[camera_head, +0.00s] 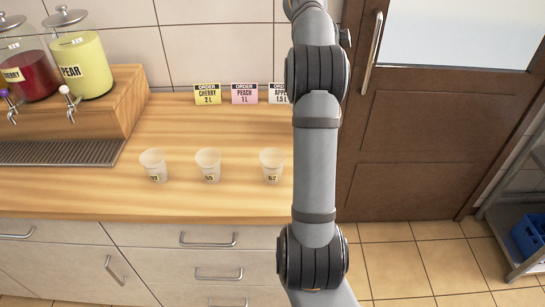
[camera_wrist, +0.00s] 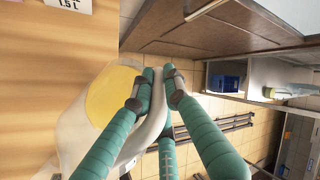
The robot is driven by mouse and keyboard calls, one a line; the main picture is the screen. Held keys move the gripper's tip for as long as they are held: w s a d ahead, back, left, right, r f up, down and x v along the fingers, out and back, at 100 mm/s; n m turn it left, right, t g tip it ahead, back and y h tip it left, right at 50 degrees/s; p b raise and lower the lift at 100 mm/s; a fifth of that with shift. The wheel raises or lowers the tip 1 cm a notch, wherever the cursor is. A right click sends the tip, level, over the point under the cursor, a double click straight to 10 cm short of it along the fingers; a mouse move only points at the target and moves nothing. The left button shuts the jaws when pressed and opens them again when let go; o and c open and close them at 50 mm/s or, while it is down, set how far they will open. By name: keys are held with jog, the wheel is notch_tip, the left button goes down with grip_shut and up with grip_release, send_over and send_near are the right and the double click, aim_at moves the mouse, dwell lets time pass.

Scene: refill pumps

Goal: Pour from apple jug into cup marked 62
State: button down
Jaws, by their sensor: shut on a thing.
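The cup marked 62 (camera_head: 271,165) stands upright at the right of a row of three pale cups on the wooden counter, just left of my arm in the head view. In the wrist view my gripper (camera_wrist: 158,88) has its teal fingers closed on the handle of a white jug (camera_wrist: 78,140). Yellow liquid (camera_wrist: 115,96) shows through the jug's open top. No label on the jug is visible, so I cannot read whether it is the apple jug. My gripper and the jug do not show in the head view.
Two other cups (camera_head: 208,165) (camera_head: 153,165) stand to the left. Order cards (camera_head: 244,94) line the wall. Cherry (camera_head: 24,72) and pear dispensers (camera_head: 81,62) stand on a wooden block at the left. A door (camera_head: 425,140) and a shelf with a blue crate (camera_head: 530,235) are at right.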

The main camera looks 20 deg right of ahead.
jog(key=shift+w+d+f+g+y+p, duration=0.1)
jog(key=shift+w+d+g+y+p, duration=0.35)
jog(key=shift+p, duration=2.15)
jog(key=shift+w+d+f+g+y+p, duration=0.2)
jog(key=shift+d+y+p, duration=0.5)
jog(key=shift+p, duration=1.85)
jog(key=shift+w+d+p, duration=0.1)
jog(key=shift+d+p, duration=0.1)
jog(key=shift+p, duration=0.45)
jog(key=shift+f, duration=0.3)
